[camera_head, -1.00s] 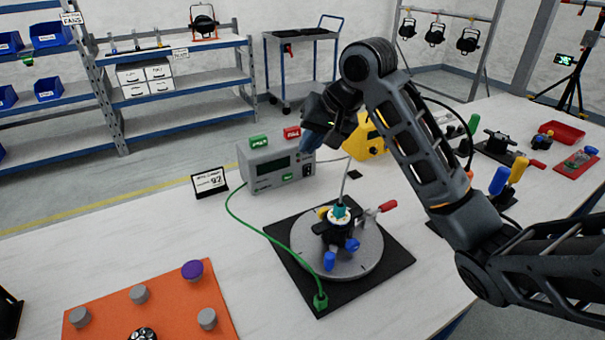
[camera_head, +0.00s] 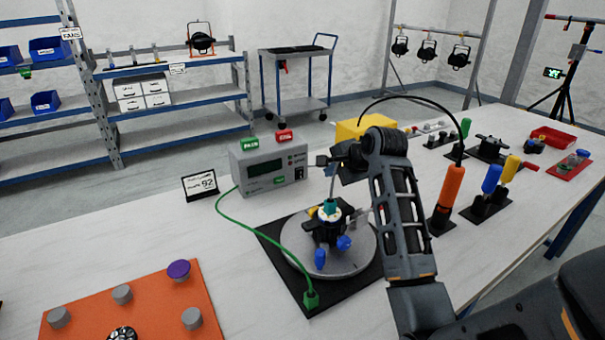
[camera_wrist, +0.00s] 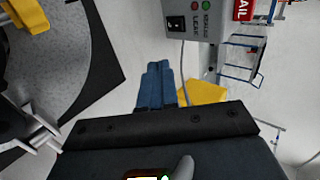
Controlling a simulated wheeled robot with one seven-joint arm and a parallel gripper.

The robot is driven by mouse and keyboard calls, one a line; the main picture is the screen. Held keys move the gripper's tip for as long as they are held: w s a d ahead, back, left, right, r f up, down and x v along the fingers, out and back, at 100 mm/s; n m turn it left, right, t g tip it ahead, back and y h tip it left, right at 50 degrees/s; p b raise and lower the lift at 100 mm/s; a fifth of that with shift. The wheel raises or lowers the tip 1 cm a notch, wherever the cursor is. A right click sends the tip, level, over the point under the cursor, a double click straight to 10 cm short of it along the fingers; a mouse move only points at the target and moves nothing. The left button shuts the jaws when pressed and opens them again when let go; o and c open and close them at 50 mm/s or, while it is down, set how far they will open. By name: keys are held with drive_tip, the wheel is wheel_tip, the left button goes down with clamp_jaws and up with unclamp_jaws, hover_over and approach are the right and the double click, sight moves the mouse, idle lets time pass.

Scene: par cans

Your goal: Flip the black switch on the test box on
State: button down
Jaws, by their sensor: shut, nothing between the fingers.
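The grey test box (camera_head: 262,178) stands on the table with a dark display and a green and a red block on top. Its black switch (camera_head: 299,173) is at the lower right of the front face. The wrist view shows the switch (camera_wrist: 175,23) large at the top, beside two small lights. I cannot tell which way it is set. My gripper (camera_wrist: 160,67) has blue fingers shut together and empty, below the switch in the wrist view and apart from it. In the head view the fingers are not clear; my wrist is right of the box.
A round grey turntable (camera_head: 290,240) on a black mat carries a black fixture in front of the box. A green cable (camera_head: 225,210) runs from box to mat. A yellow case (camera_head: 350,130) stands behind my arm. An orange-handled tool (camera_head: 450,195) stands to the right.

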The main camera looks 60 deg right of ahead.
sight(302, 173)
idle(0.3)
drive_tip(key=x, duration=0.9)
drive_tip(key=shift+f+b, duration=0.1)
drive_tip(key=shift+b, duration=0.2)
drive_tip(key=w+d, duration=0.1)
drive_tip(key=w, duration=0.2)
drive_tip(key=shift+d, duration=0.4)
drive_tip(key=shift+w+d, duration=0.3)
drive_tip(key=shift+w, duration=0.2)
drive_tip(key=shift+w+d+r+g+p, duration=0.25)
drive_tip(key=shift+r+p, duration=0.25)
drive_tip(key=shift+p, duration=0.6)
drive_tip(key=shift+f+g+y, duration=0.25)
drive_tip(key=shift+f+y, duration=0.05)
drive_tip(key=shift+f, duration=0.05)
drive_tip(key=shift+w+r+p, duration=0.1)
drive_tip(key=shift+r+p, duration=0.75)
drive_tip(key=shift+p, duration=0.05)
